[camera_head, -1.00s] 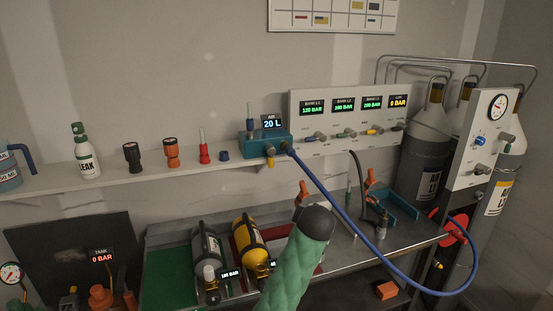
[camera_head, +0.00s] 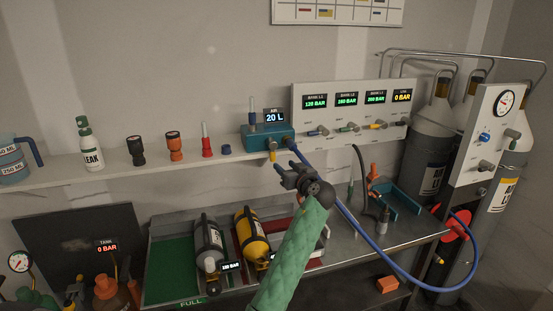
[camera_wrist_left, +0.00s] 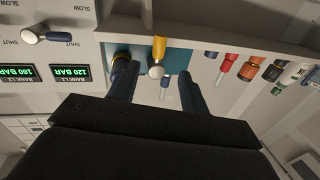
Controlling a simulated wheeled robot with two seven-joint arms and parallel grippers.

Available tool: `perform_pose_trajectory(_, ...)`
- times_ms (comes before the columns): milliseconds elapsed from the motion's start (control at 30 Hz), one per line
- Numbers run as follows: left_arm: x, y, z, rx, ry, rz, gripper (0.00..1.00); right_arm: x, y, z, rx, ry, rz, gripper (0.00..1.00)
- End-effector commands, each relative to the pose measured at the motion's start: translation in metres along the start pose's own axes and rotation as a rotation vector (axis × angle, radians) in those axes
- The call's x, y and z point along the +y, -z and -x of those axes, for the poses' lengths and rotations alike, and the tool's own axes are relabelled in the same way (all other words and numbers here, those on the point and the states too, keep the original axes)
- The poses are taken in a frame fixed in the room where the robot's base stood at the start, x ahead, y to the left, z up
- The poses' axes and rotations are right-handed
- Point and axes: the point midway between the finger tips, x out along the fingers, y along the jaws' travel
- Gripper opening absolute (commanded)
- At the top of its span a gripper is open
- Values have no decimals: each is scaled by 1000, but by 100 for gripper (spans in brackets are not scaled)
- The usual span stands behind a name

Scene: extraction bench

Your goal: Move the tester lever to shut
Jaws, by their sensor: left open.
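The tester is a teal box (camera_head: 268,137) on the wall shelf, with a small "AIR 20 L" display. Its yellow lever (camera_head: 272,155) hangs down at the front. In the left wrist view, which is upside down, the yellow lever (camera_wrist_left: 159,48) with its pale round hub lies between my finger lines, against the teal face (camera_wrist_left: 178,62). My left gripper (camera_head: 287,170) is just below and in front of the tester, near the lever. It also shows in the left wrist view (camera_wrist_left: 156,88), with both fingers apart and nothing held. My right gripper is out of view.
A blue hose (camera_head: 335,202) runs from the tester's right side, close to my left gripper. A bank panel (camera_head: 350,110) with several valve levers stands to the right. Grey (camera_head: 208,242) and yellow (camera_head: 252,237) cylinders lie below.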

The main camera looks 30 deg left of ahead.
Motion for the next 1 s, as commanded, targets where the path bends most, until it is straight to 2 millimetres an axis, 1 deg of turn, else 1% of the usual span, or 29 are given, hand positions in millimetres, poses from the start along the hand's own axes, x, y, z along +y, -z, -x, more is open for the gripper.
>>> perform_pose_trajectory(100, 1, 1, 0, 5, -8, 55, 45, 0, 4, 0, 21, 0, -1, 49)
perform_pose_trajectory(267, 1, 2, -3, 4, -8, 81, 45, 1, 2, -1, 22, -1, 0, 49)
perform_pose_trajectory(467, 1, 4, -20, 4, -7, 78, 45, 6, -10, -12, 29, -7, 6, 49)
perform_pose_trajectory(767, 1, 4, -54, 3, -7, 77, 45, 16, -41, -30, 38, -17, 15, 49)
perform_pose_trajectory(800, 2, 5, -59, 3, -7, 78, 45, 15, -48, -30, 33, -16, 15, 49)
perform_pose_trajectory(900, 2, 4, -68, 4, -7, 77, 45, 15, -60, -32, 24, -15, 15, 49)
perform_pose_trajectory(1000, 2, 3, -74, 3, -8, 79, 45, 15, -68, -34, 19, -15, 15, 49)
